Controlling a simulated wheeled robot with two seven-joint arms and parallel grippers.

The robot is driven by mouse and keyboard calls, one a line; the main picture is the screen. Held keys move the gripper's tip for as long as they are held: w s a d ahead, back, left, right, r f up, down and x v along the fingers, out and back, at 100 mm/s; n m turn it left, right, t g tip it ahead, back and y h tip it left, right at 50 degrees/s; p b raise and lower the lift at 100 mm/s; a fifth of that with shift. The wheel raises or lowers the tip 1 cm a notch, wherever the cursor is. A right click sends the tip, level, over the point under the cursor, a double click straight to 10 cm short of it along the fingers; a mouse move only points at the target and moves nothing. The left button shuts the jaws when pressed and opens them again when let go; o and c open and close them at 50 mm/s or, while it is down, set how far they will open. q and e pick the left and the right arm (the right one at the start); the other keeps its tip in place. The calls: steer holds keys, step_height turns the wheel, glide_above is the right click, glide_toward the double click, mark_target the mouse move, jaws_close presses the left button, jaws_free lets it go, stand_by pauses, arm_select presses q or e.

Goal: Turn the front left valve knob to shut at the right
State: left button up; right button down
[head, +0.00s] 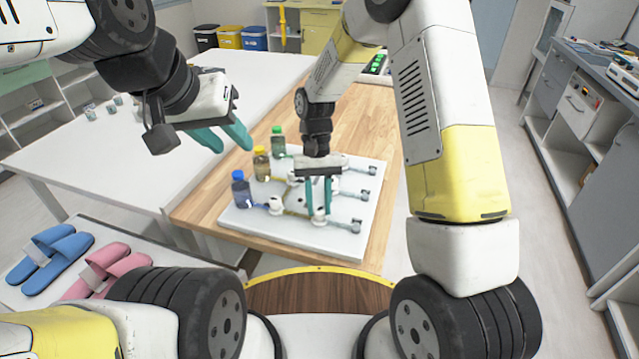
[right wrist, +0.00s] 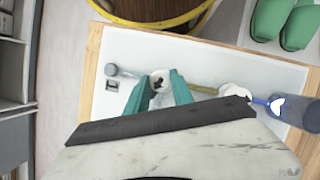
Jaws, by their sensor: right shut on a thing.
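A white valve board (head: 240,221) lies on the wooden table, with bottles along its left side and valve rows running to the right. In the front row, a white knob (head: 276,206) stands near the blue-capped bottle; it also shows in the right wrist view (right wrist: 235,91). My right gripper (head: 318,209) points down at another front-row knob, further right. The right wrist view shows its teal fingers (right wrist: 160,88) on both sides of this white knob (right wrist: 158,99), which they partly hide. The knob's exact turn is unclear. My left gripper (head: 234,148) is open and empty, above the white table's edge.
Blue-capped (head: 240,190), yellow-capped (head: 261,164) and green-capped (head: 278,142) bottles stand on the board's left side. Grey pipe ends (head: 355,226) line its right side. A white table (head: 100,140) adjoins at left. Blue (head: 50,258) and pink (head: 108,270) slippers lie at lower left.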

steer(key=shift+a+n+t+h, duration=0.1)
steer(key=shift+n+t+h, duration=0.4)
steer(key=shift+n, duration=1.4)
steer(key=shift+h, duration=0.3)
steer(key=c, duration=1.1)
jaws_free()
steer(key=v, duration=0.8)
steer(key=shift+f, duration=0.1)
